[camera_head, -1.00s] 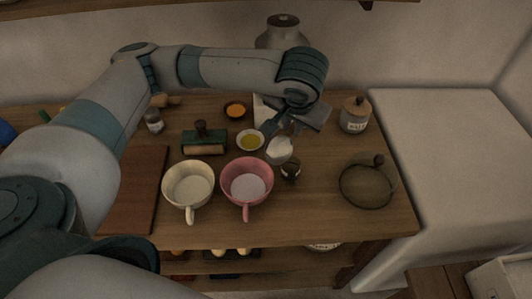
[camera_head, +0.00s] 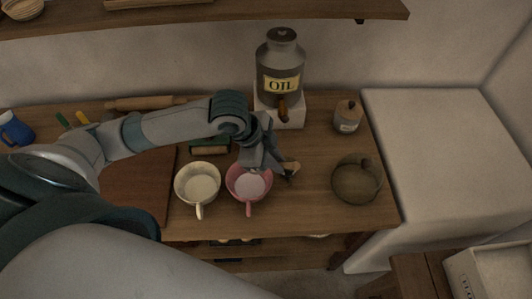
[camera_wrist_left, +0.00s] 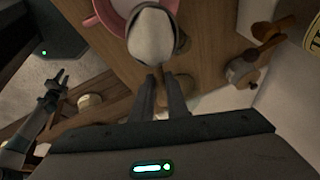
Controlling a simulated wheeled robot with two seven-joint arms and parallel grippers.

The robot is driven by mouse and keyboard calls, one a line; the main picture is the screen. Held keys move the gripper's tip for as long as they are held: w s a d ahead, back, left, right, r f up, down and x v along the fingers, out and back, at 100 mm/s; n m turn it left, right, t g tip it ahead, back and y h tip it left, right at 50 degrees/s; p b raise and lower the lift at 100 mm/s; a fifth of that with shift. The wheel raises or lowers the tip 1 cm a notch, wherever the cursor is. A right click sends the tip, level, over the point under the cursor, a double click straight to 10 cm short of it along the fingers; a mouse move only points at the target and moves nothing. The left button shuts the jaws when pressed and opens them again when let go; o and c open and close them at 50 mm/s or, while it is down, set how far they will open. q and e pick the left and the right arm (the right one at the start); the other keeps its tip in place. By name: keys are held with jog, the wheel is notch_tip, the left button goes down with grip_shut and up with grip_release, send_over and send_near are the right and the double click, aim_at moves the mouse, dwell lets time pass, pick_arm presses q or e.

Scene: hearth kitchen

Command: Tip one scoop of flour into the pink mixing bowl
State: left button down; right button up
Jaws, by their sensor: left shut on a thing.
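The pink mixing bowl (camera_head: 231,182) stands on the wooden table (camera_head: 300,212), its handle towards me. My left gripper (camera_head: 268,162) is over the bowl's far right side and hides part of it. In the left wrist view, the left gripper (camera_wrist_left: 160,97) is shut on the scoop (camera_wrist_left: 178,42), which holds a white heap of flour (camera_wrist_left: 152,38). There the scoop overlaps the bowl's pink rim (camera_wrist_left: 92,20). In the head view the arm mostly hides the scoop.
A cream bowl (camera_head: 180,190) stands close left of the pink one. An oil canister (camera_head: 281,65) stands behind on a white block. A cutting board (camera_head: 135,190) lies left.

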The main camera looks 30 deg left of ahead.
pick_arm(q)
jog(key=s+a+m+p, duration=0.1)
jog(key=s+m+g+p, duration=0.1)
jog(key=m, duration=0.1)
jog(key=shift+s+a+r+h, duration=0.1)
jog(key=shift+a+r+h, duration=0.25)
jog(key=shift+a+h, duration=0.05)
jog(key=shift+f+h, duration=0.1)
jog(key=shift+h, duration=0.2)
